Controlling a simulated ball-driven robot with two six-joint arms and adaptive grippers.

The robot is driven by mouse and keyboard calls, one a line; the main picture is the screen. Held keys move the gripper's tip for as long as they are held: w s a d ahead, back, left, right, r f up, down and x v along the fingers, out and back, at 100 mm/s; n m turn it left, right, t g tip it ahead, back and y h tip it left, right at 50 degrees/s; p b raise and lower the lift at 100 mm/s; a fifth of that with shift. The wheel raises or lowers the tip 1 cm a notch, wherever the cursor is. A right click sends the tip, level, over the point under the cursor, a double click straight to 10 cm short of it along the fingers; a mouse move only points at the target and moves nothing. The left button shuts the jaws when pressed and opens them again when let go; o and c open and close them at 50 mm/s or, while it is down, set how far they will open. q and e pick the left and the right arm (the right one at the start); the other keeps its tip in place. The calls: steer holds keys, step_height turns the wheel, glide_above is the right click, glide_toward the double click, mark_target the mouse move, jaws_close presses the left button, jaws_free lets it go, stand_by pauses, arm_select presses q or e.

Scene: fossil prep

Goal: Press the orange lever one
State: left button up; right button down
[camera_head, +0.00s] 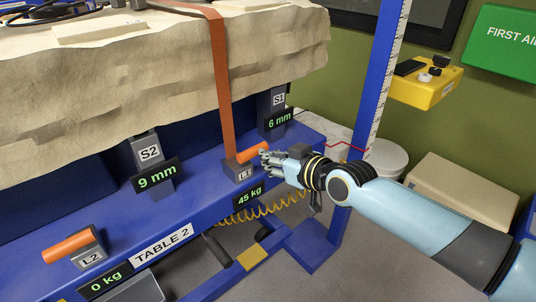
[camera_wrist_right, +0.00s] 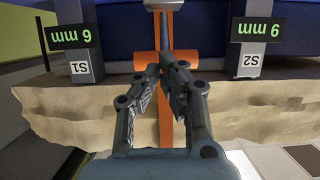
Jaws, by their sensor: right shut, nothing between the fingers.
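The orange lever L1 (camera_head: 252,152) sits on its grey block on the blue table frame, beside the orange strap (camera_head: 221,90). My right gripper (camera_head: 265,158) is shut and empty, with its fingertips at the lever's right end; I cannot tell if they touch. In the right wrist view, upside down, the shut fingertips (camera_wrist_right: 161,71) lie in front of the orange lever (camera_wrist_right: 145,58), partly hiding it. A second orange lever (camera_head: 68,246) is on block L2 at lower left. My left gripper is not in view.
The display below L1 (camera_head: 249,196) reads 45 kg; the one by L2 (camera_head: 108,281) reads 0 kg. Posts S2 (camera_head: 150,153) and S1 (camera_head: 278,100) show 9 mm and 6 mm. A large stone slab (camera_head: 120,95) overhangs the frame. A blue upright (camera_head: 378,80) stands near my right arm.

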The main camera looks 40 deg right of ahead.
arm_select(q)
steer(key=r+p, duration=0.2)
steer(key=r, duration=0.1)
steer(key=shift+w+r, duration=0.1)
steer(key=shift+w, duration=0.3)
arm_select(e)
steer(key=f+v, duration=0.1)
steer(key=v, duration=0.8)
steer(key=shift+s+f, duration=0.2)
steer(key=shift+s, duration=0.45)
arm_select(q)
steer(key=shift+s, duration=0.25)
